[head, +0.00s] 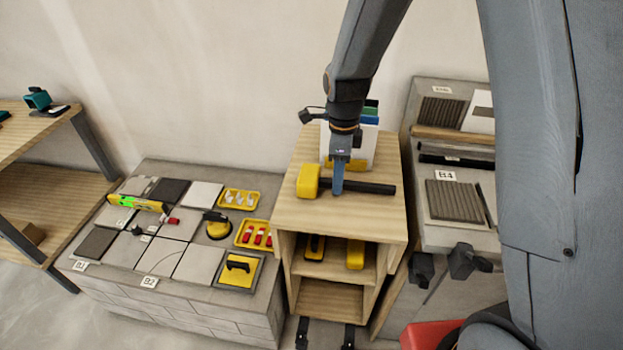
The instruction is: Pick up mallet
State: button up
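The mallet has a yellow head (308,182) and a dark handle (370,188). It lies on the top of a wooden cabinet (295,215), its head to the left and its handle pointing right. My gripper (338,187) points down at the handle, just right of the head. A blue-grey finger overlaps the handle in the head view. The far finger is hidden, so I cannot tell whether the fingers are open or shut, or whether they touch the handle.
Boxes or folders (362,145) stand behind my gripper on the cabinet top. At left, a low block table (255,300) holds tiles, a level (138,202) and yellow trays (238,199). A grey stand (430,235) with tile samples is close on the right.

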jog(key=shift+f, duration=0.5)
grip_shut()
